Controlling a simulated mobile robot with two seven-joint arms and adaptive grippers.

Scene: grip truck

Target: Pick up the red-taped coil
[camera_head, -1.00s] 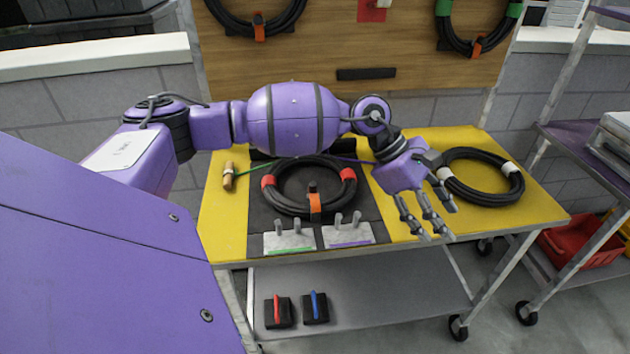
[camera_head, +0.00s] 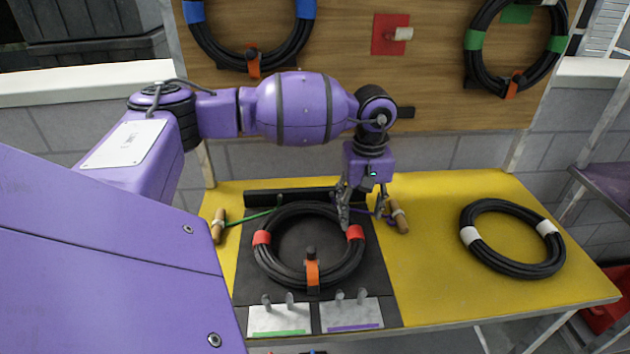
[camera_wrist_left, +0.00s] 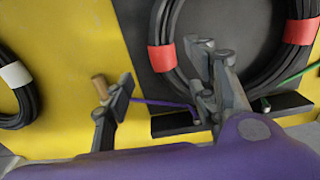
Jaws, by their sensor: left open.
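The red-taped coil (camera_head: 333,273) is a black cable ring with two red tape bands and an orange strap at its front. It lies on the dark mat in the middle of the yellow table. My left gripper (camera_head: 362,215) points down over the coil's back right edge, near the right red band. It is open, and nothing is held in it. In the left wrist view, the coil (camera_wrist_left: 172,82) shows at the top, beyond the spread fingers (camera_wrist_left: 165,110). Contact between fingers and coil cannot be told. My right gripper is out of view.
A white-taped coil (camera_head: 480,258) lies on the right of the table (camera_head: 430,290). Wooden handles with green (camera_head: 218,226) and purple (camera_head: 399,217) cords flank the mat. Metal plates with pegs (camera_head: 280,319) stand in front. Blue-taped (camera_head: 205,45) and green-taped (camera_head: 478,70) coils hang on the board.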

